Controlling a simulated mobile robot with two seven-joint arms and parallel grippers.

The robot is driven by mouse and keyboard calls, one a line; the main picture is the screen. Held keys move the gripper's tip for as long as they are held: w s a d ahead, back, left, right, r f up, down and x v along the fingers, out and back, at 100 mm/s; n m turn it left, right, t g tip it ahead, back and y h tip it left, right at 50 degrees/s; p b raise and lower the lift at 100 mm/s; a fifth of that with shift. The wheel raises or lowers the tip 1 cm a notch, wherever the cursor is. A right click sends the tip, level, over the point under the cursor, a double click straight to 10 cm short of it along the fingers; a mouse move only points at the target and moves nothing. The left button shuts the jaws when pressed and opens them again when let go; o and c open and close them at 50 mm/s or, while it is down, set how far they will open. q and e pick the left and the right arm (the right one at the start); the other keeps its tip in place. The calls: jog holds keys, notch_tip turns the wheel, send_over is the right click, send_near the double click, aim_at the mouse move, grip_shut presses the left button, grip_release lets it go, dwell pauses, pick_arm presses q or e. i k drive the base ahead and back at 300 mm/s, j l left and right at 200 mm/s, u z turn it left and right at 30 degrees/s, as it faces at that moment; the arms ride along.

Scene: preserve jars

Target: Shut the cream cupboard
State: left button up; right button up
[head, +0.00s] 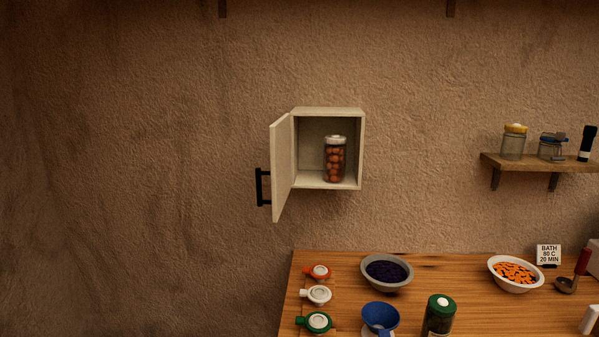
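The cream cupboard (328,110) hangs on the wall above the left part of the wooden table. Its door (282,170) stands open, hinged on the left side and swung out towards me. A black bar handle (260,188) is on the door's outer face, to the left. A jar of orange-brown round fruit with a pale lid (335,160) stands upright inside the cupboard, towards the right. Neither of my grippers is in the head view.
The wooden table (450,290) below holds a bowl of dark fruit (387,272), a bowl of orange pieces (516,273), a blue funnel (380,318), a green-lidded jar (439,315) and several clamp lids. A wall shelf (545,163) is at right. The wall left of the door is clear.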

aim_at(280, 137)
jog(key=i+j+z, duration=0.1)
jog(key=j, duration=0.35)
jog(key=i+j+z, duration=0.15)
jog(key=j, duration=0.3)
jog(key=i+j+z, duration=0.1)
jog(key=j, duration=0.35)
jog(key=i+j+z, duration=0.15)
jog(key=j, duration=0.35)
